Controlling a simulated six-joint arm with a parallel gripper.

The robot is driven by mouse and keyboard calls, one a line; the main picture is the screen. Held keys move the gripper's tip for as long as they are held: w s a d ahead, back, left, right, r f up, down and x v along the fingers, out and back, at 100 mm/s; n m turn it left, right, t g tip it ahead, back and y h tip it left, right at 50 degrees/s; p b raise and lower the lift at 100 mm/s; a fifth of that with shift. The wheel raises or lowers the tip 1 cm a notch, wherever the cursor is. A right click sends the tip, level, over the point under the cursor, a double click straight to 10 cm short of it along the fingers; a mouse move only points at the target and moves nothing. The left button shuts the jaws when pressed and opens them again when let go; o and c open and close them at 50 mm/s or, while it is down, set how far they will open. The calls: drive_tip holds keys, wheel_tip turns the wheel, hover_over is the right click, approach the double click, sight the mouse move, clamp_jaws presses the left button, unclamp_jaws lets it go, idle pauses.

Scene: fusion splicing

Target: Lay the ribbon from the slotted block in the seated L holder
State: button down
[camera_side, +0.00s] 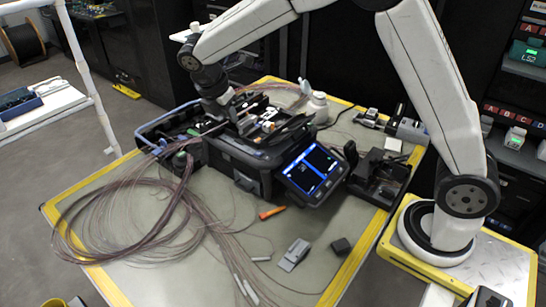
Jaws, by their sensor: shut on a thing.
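My gripper (221,114) is at the left end of the splicer's top, pointing down. It is shut, and the thin ribbon in it is too small to make out clearly. The fusion splicer (262,160) stands on the table with its lit blue screen (311,169) tilted toward the front. The L holder is not clearly visible; the gripper and splicer parts crowd that spot. A dark block with a green part (181,155) sits just left of the splicer, beside thin ribbons; I cannot tell if it is the slotted block.
A large loose coil of fibres (105,222) covers the table's left side. A white bottle (317,106) stands behind; a black tray (378,178) is at right.

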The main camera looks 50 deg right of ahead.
drive_tip(key=w+d+f, duration=0.1)
drive_tip(key=w+d, duration=0.6)
drive_tip(key=d, duration=0.1)
hover_over(241, 141)
drive_tip(key=a, duration=0.1)
wheel_tip(241, 141, down, 4)
drive_tip(key=shift+w+a+f, duration=0.15)
drive_tip(key=shift+w+f, duration=0.05)
drive_tip(key=shift+f, duration=0.35)
drive_tip(key=shift+f, duration=0.15)
drive_tip(key=shift+f, duration=3.35)
drive_tip(key=shift+s+f, duration=0.1)
drive_tip(key=shift+f, duration=0.05)
